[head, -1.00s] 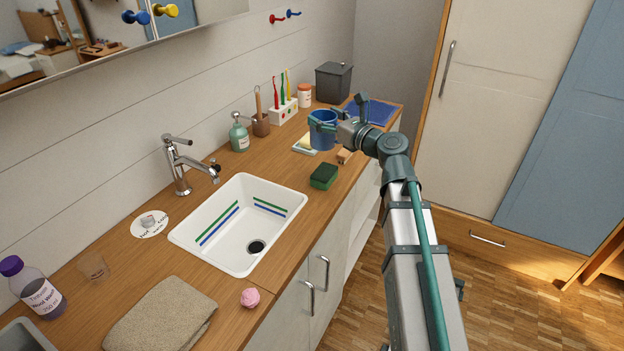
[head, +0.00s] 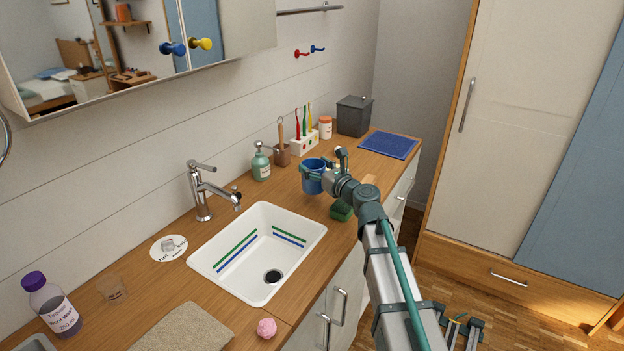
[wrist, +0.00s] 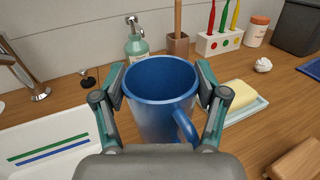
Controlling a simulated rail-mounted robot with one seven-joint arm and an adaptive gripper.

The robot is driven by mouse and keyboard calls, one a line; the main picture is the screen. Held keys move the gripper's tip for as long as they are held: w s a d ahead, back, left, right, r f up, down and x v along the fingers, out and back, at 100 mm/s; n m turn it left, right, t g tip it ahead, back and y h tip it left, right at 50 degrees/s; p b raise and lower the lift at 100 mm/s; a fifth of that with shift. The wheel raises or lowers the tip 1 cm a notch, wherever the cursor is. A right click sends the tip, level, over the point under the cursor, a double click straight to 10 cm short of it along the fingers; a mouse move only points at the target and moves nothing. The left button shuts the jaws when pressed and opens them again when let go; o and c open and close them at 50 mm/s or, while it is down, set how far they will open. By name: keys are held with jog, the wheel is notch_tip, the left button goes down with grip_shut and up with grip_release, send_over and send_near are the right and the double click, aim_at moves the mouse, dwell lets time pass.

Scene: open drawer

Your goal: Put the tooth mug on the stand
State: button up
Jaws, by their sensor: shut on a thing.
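The tooth mug is a blue mug (head: 313,184) with a handle, upright beyond the right end of the sink. My gripper (head: 320,166) is shut on it, with one finger on each side below the rim. In the wrist view the mug (wrist: 160,105) fills the middle between my fingers, its open top up and its handle towards me at the right. Its base is hidden there, so I cannot tell its height over the counter. A round white disc (head: 160,256) with small lettering lies left of the tap, with a small clear object on it; I cannot tell whether it is the stand.
The white sink (head: 210,262) and tap (head: 203,195) lie between mug and disc. Behind the mug are a soap dispenser (head: 261,163), brown cup (head: 281,155) and toothbrush holder (head: 303,143).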

jog(key=shift+w+a+f, duration=0.2)
jog(key=shift+a+f, duration=0.1)
jog(key=shift+f, duration=0.05)
jog(key=shift+w+a+f, duration=0.1)
jog(key=shift+a+f, duration=0.1)
jog(key=shift+f, duration=1.6)
jog(key=shift+f, duration=0.1)
jog(key=o, duration=1.4)
jog(key=b+v, duration=0.1)
jog(key=v, duration=1.1)
jog(key=shift+w, duration=0.1)
